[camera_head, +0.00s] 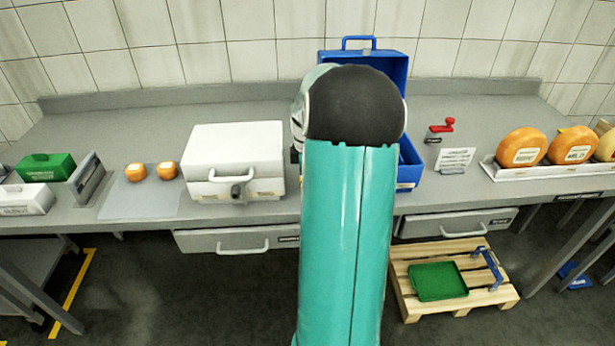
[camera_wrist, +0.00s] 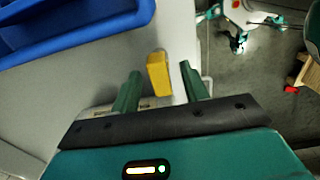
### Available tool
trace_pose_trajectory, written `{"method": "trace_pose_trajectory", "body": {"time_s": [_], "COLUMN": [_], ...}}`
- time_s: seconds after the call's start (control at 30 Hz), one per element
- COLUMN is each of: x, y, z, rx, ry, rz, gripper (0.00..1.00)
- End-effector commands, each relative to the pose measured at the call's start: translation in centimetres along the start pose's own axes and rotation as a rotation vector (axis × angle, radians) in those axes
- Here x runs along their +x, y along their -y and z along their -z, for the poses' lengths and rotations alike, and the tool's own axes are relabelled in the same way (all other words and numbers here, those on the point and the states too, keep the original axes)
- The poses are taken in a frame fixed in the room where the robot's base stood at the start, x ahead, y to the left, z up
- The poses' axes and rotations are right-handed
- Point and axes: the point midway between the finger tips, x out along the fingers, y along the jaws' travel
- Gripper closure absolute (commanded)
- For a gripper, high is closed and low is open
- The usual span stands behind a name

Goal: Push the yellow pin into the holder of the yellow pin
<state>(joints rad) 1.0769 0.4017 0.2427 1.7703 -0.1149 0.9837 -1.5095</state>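In the wrist view a yellow block-like piece (camera_wrist: 158,74), probably the yellow pin, stands out at the edge of the grey worktop. My gripper (camera_wrist: 160,67) is open. Its two green fingers lie to the left and right of the yellow piece, with a visible gap on each side. I cannot tell whether the piece is at the same depth as the fingertips. In the head view my arm covers this spot, so the gripper and yellow piece are hidden there. I cannot make out the holder clearly in either view.
A blue open box (camera_head: 408,165) stands behind my arm; its blue rim (camera_wrist: 75,40) is close on the wrist view's left. A white case (camera_head: 235,160) is to the left. Drawers (camera_head: 455,224) sit under the worktop. A pallet (camera_head: 408,290) stands on the floor.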

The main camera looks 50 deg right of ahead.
Motion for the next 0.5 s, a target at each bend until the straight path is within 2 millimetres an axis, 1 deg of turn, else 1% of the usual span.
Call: {"method": "trace_pose_trajectory", "body": {"time_s": [0.17, 0.27, 0.37, 0.5], "x": [-0.1, -0.6, -1.7, -4.5], "y": [0.0, -0.1, -0.1, -0.1], "z": [0.0, 0.0, 0.0, 0.0], "rx": [0.000, 0.000, 0.000, 0.000], "ry": [0.000, 0.000, 0.001, 0.002], "rz": [-0.001, -0.002, -0.004, -0.006], "gripper": [0.55, 0.55, 0.55, 0.55]}}
